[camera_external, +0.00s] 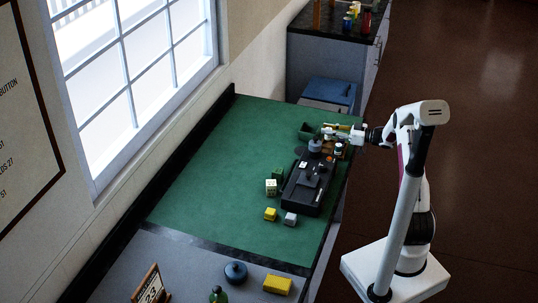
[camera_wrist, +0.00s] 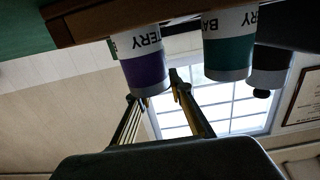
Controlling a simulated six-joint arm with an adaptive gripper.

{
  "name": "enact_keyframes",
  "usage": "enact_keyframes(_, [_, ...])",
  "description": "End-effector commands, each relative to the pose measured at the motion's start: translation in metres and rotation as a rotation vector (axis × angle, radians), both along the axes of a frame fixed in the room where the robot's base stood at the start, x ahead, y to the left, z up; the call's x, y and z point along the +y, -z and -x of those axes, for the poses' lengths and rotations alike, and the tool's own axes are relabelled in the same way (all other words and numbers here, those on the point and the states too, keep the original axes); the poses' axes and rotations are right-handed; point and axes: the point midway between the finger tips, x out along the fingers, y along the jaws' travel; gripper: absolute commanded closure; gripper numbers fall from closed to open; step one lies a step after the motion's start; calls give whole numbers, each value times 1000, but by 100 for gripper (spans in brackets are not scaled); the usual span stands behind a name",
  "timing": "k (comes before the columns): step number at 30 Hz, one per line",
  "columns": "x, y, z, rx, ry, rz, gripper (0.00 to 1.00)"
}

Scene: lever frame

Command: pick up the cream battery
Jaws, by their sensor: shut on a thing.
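In the external view my gripper (camera_external: 331,130) points left, low over the far right part of the green mat. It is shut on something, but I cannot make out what. In the wrist view its fingers (camera_wrist: 153,88) reach up to a white battery with a purple end (camera_wrist: 146,70), which overlaps the left fingertip. To its right are a white battery with a teal end (camera_wrist: 228,56) and a dark-ended one (camera_wrist: 269,67). The lettering appears upside down. I cannot pick out a plainly cream battery in either view.
A wooden edge (camera_wrist: 90,17) runs above the batteries in the wrist view. The mat's left side (camera_external: 205,190) is clear.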

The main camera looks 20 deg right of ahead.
Motion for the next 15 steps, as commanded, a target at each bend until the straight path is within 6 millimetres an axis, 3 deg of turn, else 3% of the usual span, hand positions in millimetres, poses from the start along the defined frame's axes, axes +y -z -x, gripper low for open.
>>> enact_keyframes(6, [0, -33, -1, -5, 0, 1, 100])
enact_keyframes(15, [0, -64, 0, -3, -1, -1, 100])
